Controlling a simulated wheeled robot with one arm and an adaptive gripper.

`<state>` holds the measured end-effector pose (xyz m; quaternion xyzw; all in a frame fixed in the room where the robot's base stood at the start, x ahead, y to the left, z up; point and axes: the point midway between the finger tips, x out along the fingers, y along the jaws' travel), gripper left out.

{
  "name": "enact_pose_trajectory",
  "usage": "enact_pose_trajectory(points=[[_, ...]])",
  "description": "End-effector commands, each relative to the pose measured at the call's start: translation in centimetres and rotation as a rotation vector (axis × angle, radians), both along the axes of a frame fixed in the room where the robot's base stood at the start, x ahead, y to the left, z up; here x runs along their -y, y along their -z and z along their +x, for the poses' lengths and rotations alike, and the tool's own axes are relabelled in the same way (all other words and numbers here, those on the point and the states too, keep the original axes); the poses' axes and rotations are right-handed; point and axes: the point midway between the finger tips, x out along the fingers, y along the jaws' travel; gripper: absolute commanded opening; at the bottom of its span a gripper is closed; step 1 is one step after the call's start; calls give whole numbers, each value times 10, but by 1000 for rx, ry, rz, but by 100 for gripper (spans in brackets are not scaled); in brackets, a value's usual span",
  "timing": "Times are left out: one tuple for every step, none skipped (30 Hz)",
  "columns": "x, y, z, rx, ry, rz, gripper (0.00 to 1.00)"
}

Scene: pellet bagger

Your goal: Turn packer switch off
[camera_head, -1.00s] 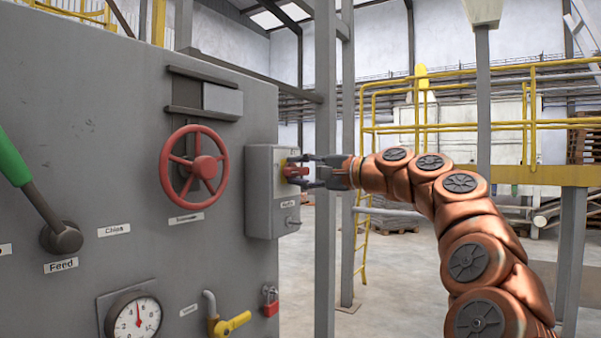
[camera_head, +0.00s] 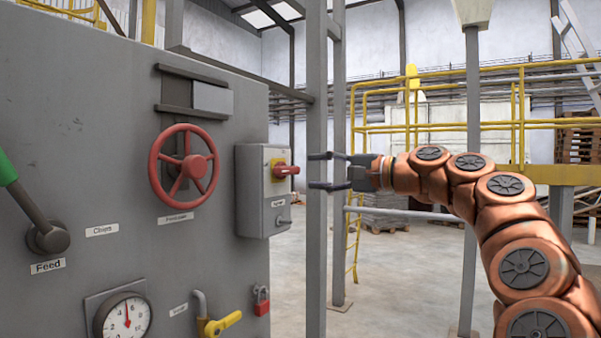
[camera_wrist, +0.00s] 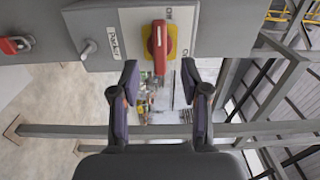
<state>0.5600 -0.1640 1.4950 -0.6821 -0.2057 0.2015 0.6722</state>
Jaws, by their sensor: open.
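The packer switch (camera_head: 286,171) is a red rotary handle on a yellow plate, on the side of a grey box (camera_head: 252,200) fixed to the machine panel. In the wrist view the red handle (camera_wrist: 159,46) sits on its yellow plate above a label reading Packer (camera_wrist: 116,41). The handle lies in line with the view's upright direction. My gripper (camera_head: 318,171) is open, just right of the switch, and clear of it. In the wrist view its two fingers (camera_wrist: 162,80) are spread with nothing between them, and the handle's end is just beyond the fingertips.
A red handwheel (camera_head: 184,165), a green-handled Feed lever (camera_head: 30,215), a gauge (camera_head: 123,318) and a yellow valve handle (camera_head: 221,323) are on the panel (camera_head: 90,120). A red padlock (camera_head: 261,300) hangs below the box. A grey post (camera_head: 316,80) stands behind my gripper.

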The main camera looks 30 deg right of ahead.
Motion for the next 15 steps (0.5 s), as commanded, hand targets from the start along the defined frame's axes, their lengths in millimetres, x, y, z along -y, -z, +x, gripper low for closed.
enact_pose_trajectory(points=[[5,-1,-9,2,0,0,46],[7,-1,-13,2,-1,0,46],[11,-1,-17,1,-1,0,46],[13,-1,-20,1,-1,0,46],[15,0,-23,1,0,-1,46],[17,0,-26,1,1,-1,46],[19,0,-28,0,1,-1,46],[20,0,-30,-1,1,-1,46],[22,0,-32,-1,1,-1,46],[23,1,-33,-1,1,-1,46],[23,1,-34,-1,0,-1,46],[24,1,-35,-1,0,-1,46],[24,1,-35,-1,0,-1,46],[24,1,-36,-2,-1,-1,46],[24,1,-36,-2,-1,-1,46]])
